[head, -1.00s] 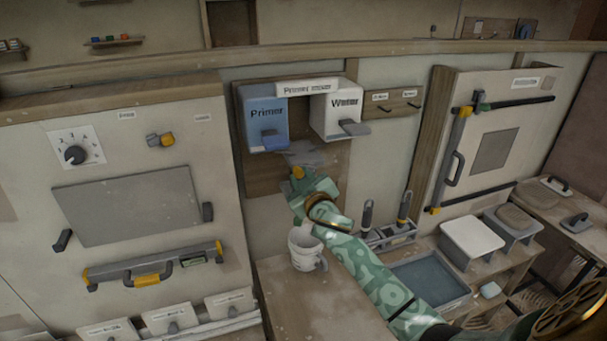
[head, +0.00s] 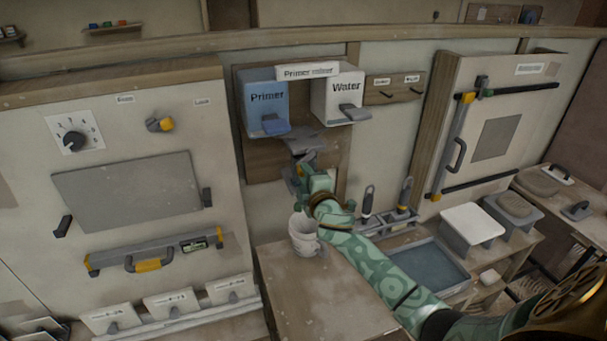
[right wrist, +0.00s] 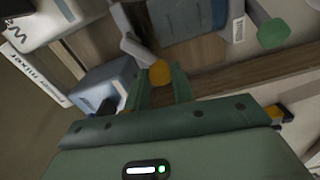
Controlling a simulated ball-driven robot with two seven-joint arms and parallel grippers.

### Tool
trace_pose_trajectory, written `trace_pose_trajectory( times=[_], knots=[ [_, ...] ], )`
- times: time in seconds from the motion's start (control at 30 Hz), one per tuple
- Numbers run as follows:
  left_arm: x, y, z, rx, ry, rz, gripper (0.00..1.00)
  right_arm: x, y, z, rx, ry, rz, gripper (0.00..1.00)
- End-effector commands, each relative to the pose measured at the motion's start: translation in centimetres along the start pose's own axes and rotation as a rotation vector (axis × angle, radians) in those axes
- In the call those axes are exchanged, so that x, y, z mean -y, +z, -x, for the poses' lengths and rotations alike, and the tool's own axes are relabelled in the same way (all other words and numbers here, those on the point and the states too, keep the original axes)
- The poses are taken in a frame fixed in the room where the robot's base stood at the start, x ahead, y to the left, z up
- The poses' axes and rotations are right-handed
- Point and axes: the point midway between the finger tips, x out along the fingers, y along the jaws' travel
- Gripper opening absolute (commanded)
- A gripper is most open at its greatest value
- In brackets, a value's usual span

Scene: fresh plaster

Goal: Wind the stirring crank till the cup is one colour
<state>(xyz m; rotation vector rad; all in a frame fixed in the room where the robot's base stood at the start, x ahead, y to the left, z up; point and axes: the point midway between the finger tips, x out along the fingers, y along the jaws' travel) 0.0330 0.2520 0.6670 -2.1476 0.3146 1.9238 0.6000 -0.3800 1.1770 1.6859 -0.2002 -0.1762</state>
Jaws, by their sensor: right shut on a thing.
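The primer mixer (head: 262,168) is a wooden wall board with a blue Primer box (head: 266,98) and a white Water box (head: 337,98). The stirring crank has a grey arm (right wrist: 135,46) and a yellow knob (right wrist: 160,73). My right gripper (right wrist: 163,82) is shut on the yellow knob, which shows between its green fingers. In the head view the right gripper (head: 303,171) hides the knob, just below the boxes. A whitish cup (head: 303,238) stands upright on the bench below the gripper. I cannot make out the colour inside it. My left gripper is not in view.
The wooden bench (head: 325,295) is bare in front of the cup. A tool rack (head: 385,222), a blue-grey water tray (head: 425,268) and a white-topped box (head: 472,225) stand to the right. A panel with a dial (head: 73,141) is at left.

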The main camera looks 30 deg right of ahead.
Motion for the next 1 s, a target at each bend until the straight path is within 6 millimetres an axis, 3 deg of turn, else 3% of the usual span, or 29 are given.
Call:
trace_pose_trajectory(
  times=[0.5,1.0],
  knots=[
    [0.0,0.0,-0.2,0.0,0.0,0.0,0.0,1.3,2.0,0.0,-0.002,-0.002,0.489,0.02],
    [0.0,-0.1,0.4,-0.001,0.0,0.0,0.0,1.3,4.2,0.1,-0.003,-0.002,0.965,0.02]
  ],
)
